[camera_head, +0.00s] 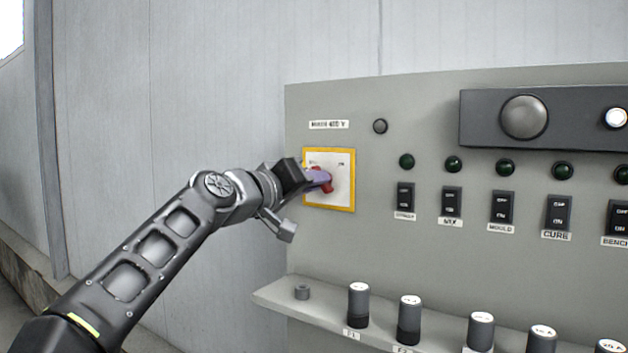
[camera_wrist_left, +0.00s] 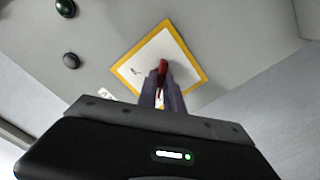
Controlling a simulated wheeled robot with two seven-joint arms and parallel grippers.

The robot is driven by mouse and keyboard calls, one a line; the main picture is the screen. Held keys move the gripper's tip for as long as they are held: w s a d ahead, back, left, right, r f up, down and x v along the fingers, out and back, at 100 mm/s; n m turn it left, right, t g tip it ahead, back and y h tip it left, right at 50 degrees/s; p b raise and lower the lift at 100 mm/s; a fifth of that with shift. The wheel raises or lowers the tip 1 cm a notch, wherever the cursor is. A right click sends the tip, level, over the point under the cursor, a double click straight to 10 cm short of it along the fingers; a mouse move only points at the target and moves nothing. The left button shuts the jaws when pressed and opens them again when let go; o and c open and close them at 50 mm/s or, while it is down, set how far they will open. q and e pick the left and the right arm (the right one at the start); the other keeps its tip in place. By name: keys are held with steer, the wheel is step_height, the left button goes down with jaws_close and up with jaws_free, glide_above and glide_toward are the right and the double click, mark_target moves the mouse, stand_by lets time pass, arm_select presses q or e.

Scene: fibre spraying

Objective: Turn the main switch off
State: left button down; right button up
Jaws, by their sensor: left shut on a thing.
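The main switch is a red knob (camera_head: 328,187) on a white plate with a yellow border (camera_head: 330,208), at the left end of a grey panel. My left arm reaches in from the left, and my left gripper (camera_head: 320,177) is shut on the red knob. In the left wrist view the purple-grey fingers (camera_wrist_left: 161,90) close around the red knob (camera_wrist_left: 162,68), with the yellow-edged plate (camera_wrist_left: 190,52) behind. The fingers hide part of the knob, and its exact angle is hard to tell. My right gripper is not in view.
The grey panel (camera_head: 420,110) carries several black rocker switches, such as the one labelled MOULD (camera_head: 502,207), under dark green lamps. A shelf (camera_head: 275,295) with several dark cylinders juts out below. Plain wall (camera_head: 200,90) lies left of the panel.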

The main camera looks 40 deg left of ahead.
arm_select(q)
steer(key=shift+n, duration=0.6)
steer(key=c, duration=1.5)
jaws_free()
steer(key=shift+s, duration=0.1)
steer(key=s+b, duration=0.2)
steer(key=s, duration=0.5)
steer(key=shift+s+d, duration=0.1)
steer(key=shift+s, duration=0.2)
